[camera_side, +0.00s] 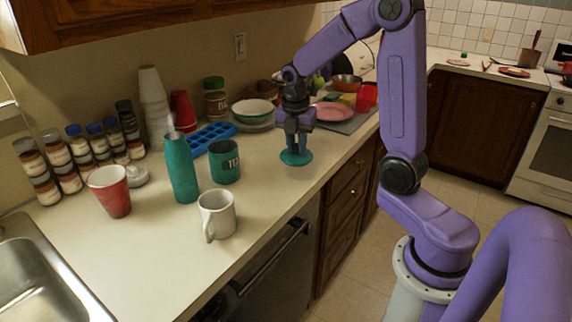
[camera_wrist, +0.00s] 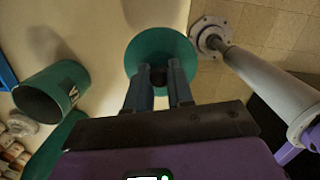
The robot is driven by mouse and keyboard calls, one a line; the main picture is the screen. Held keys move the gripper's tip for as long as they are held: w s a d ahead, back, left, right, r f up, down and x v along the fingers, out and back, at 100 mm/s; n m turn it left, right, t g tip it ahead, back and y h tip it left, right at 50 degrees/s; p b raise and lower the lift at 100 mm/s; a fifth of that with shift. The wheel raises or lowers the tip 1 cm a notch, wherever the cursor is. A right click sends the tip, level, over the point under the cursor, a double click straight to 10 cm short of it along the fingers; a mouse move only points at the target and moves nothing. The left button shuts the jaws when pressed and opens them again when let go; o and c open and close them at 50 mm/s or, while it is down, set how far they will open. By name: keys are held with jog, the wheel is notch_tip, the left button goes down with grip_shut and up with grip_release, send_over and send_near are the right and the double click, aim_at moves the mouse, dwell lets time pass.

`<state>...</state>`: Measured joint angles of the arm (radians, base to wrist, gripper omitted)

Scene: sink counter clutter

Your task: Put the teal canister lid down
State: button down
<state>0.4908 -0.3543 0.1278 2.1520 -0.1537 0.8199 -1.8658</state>
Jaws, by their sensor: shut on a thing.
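The teal canister lid (camera_side: 297,158) is a flat round disc at or just above the counter near its front edge; I cannot tell whether it touches. My gripper (camera_side: 295,146) points down from above and is shut on the lid's knob. In the wrist view the lid (camera_wrist: 145,48) lies past my fingertips (camera_wrist: 159,75), which pinch its dark knob in the middle. The teal canister (camera_side: 226,172), with white lettering, stands open to the left of the lid. It also shows at the left in the wrist view (camera_wrist: 62,84).
A teal bottle (camera_side: 180,170), white mug (camera_side: 217,215) and red cup (camera_side: 109,191) stand further left. A blue tray (camera_side: 208,136) and green-rimmed bowl (camera_side: 253,110) lie behind. A pink plate (camera_side: 330,113) is behind right. The counter (camera_side: 262,183) is clear around the lid; its front edge is close.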

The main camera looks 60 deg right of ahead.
jog(key=w+f, duration=0.1)
jog(key=f, duration=0.1)
jog(key=w+d+f, duration=0.1)
jog(key=w+f, duration=0.2)
jog(key=shift+w+d+f, duration=0.1)
jog(key=shift+d+f, duration=0.05)
jog(key=shift+f, duration=1.65)
jog(key=shift+f, duration=0.2)
jog(key=c, duration=1)
grip_release()
jog(key=shift+r, duration=0.1)
